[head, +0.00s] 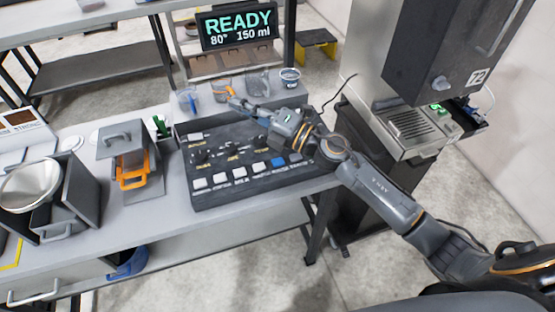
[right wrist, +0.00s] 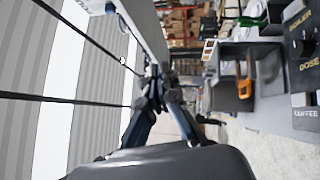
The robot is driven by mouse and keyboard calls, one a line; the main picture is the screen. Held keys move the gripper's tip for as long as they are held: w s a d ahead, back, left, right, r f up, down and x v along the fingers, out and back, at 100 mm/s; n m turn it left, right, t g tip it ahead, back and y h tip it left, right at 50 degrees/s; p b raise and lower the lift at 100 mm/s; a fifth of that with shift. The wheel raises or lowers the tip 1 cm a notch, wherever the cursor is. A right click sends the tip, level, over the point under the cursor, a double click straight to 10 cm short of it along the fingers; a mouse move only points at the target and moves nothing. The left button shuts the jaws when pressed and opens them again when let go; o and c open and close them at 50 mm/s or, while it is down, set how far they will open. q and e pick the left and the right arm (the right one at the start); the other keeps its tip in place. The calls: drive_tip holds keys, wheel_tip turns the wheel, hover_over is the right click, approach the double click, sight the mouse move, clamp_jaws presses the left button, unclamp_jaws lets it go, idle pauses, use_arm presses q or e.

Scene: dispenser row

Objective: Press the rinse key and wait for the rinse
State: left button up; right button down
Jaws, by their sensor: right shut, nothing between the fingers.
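A dark control panel (head: 250,185) lies on the bench in the head view, with a front row of white keys, one blue key (head: 278,162) and black knobs behind. The key labels are too small to read, so I cannot tell which is the rinse key. A display (head: 238,27) behind reads "READY 80° 150 ml". My right gripper (head: 234,96) is shut and empty, above the back of the panel and pointing left, apart from the front keys. It also shows in the right wrist view (right wrist: 158,85). My left gripper is not in view.
An orange-handled container (head: 132,170) and a bin with a white bowl (head: 30,185) stand left of the panel. Cups (head: 289,78) stand behind it. A machine marked 72 (head: 440,75) stands right. Panel labels such as "DOSE" (right wrist: 309,62) show in the wrist view.

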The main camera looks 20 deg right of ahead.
drive_tip(key=f+n+g, duration=0.2)
drive_tip(key=n+g, duration=0.2)
drive_tip(key=n, duration=0.1)
drive_tip(key=n+g+h, duration=0.6)
drive_tip(key=g, duration=0.1)
hover_over(281, 161)
wheel_tip(281, 161, down, 8)
drive_tip(key=shift+f, duration=0.25)
drive_tip(key=shift+f, duration=0.1)
wheel_tip(281, 161, down, 8)
drive_tip(key=b, duration=0.5)
drive_tip(key=shift+r, duration=0.2)
drive_tip(key=shift+f+b, duration=0.35)
drive_tip(key=shift+f, duration=0.15)
drive_tip(key=shift+f+b, duration=0.4)
drive_tip(key=shift+f, duration=0.05)
